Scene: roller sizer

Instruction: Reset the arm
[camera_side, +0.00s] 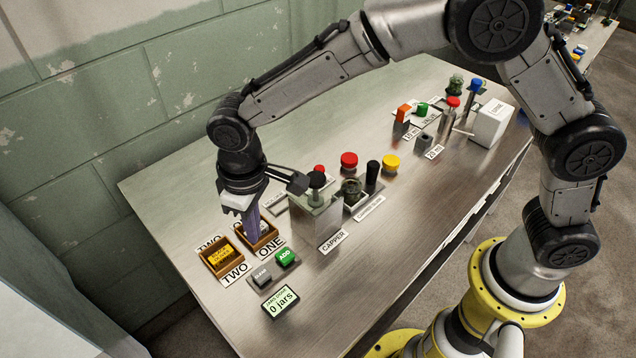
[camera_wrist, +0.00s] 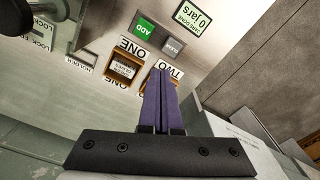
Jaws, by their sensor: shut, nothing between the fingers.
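My gripper (camera_side: 254,230) is shut and empty, its purple fingers pointing down at the left end of the metal table. In the side view the fingers overlap the brown tray labelled ONE (camera_side: 270,236). In the wrist view the fingertips (camera_wrist: 161,72) lie in front of the tray labelled TWO (camera_wrist: 158,82), with tray ONE (camera_wrist: 124,68) just to their left. I cannot tell the exact height of the tips above the trays. Tray TWO also shows in the side view (camera_side: 212,262), holding a yellow-labelled item.
A green ADD button (camera_side: 286,257), a grey CLEAR button (camera_side: 262,276) and a display reading 0 jars (camera_side: 281,301) stand near the trays. The capper (camera_side: 314,222) stands close on the right, with red (camera_side: 349,160) and yellow (camera_side: 391,162) buttons beyond. The table's front middle is clear.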

